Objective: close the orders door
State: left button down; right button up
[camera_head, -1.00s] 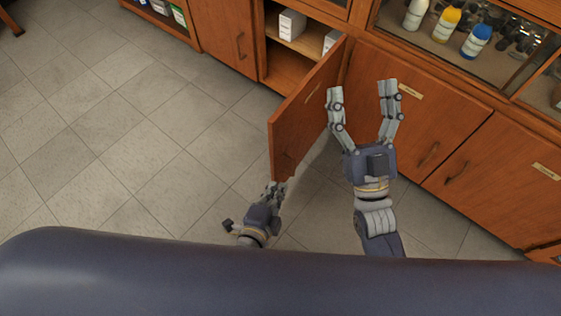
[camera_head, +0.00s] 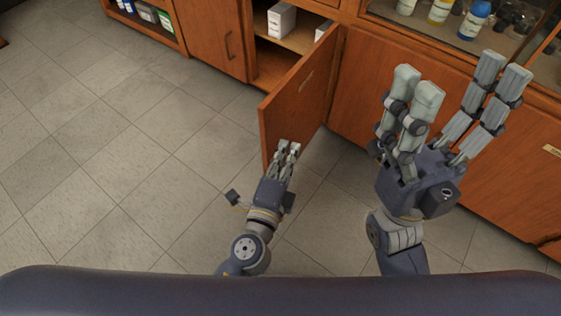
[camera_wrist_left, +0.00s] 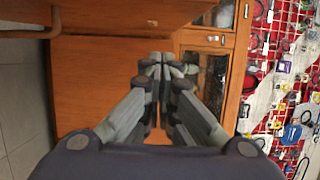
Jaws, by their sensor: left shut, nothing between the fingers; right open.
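The open wooden door (camera_head: 298,98) with a small label stands out from the low cabinet, in the middle of the head view. Behind it the cabinet's compartment shows shelves with white boxes (camera_head: 281,20). My left gripper (camera_head: 288,147) is shut and empty, at the lower part of the door near its free edge; I cannot tell whether it touches. In the left wrist view its closed fingers (camera_wrist_left: 162,65) lie in front of a wooden panel (camera_wrist_left: 85,90). My right gripper (camera_head: 458,85) is open and empty, to the right of the door, in front of the closed cabinet doors.
A closed door with a handle (camera_head: 229,45) is left of the open compartment. Bottles (camera_head: 474,20) stand behind glass at the upper right. The tiled floor (camera_head: 110,150) at left is clear. The wrist view shows a red pegboard (camera_wrist_left: 285,85) with tools.

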pick_arm(q)
jog(key=w+a+p, duration=0.1)
jog(key=w+a, duration=0.1)
jog(key=w, duration=0.3)
jog(key=shift+w+a, duration=0.2)
jog(key=shift+w, duration=0.05)
jog(key=shift+a, duration=0.1)
